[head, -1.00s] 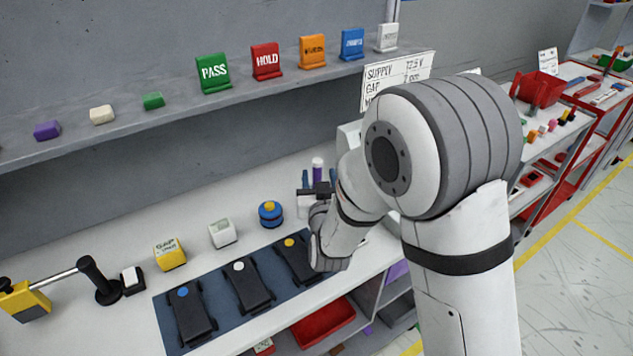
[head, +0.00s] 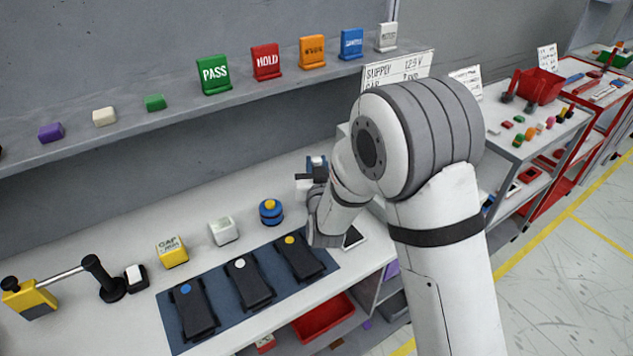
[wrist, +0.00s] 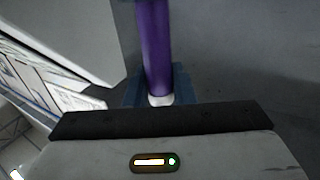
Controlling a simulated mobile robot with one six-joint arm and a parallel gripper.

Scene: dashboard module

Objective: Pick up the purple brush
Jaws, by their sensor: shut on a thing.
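The purple brush (wrist: 154,45) shows in the wrist view as a long purple handle with a white end, right in front of my gripper's dark bar. A blue holder (wrist: 182,84) lies behind the white end. I cannot make out the brush in the head view, where my gripper and wrist block much of that spot.
A blue mat (head: 172,317) with several black modules lies to the left. A blue-and-yellow round piece (head: 271,212) and a white block (head: 223,231) stand nearby. A sign (head: 394,76) and the upper shelf (head: 200,112) are behind.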

